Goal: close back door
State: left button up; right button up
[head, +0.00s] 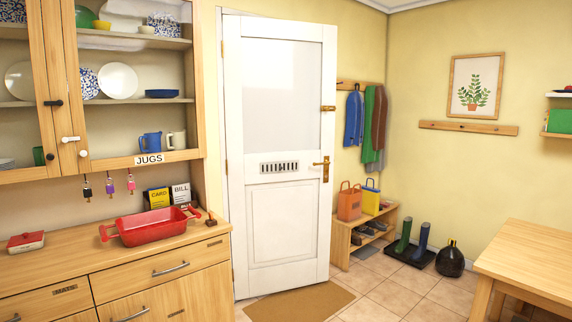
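The white back door (285,222) stands in the middle of the head view. It has a frosted upper pane (282,95), a small vent grille and a panel below. Its hinges are on its left edge, beside the white frame. A brass lever handle (323,170) is near its right edge, with a brass latch (328,108) above. The door looks ajar: its right edge stands out in front of the wall and no frame shows there. How wide the gap is, I cannot tell. Neither of my grippers is in view.
A brown doormat (298,302) lies at the door's foot. A wooden dresser (118,262) with a red dish (152,228) stands at the left. A low bench (341,240) is right of the door, beside boots (421,240). A table (530,262) fills the lower right.

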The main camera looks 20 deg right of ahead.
aim_at(279, 75)
jog(key=i+l+z, duration=0.35)
jog(key=i+z, duration=0.3)
jog(key=i, duration=0.3)
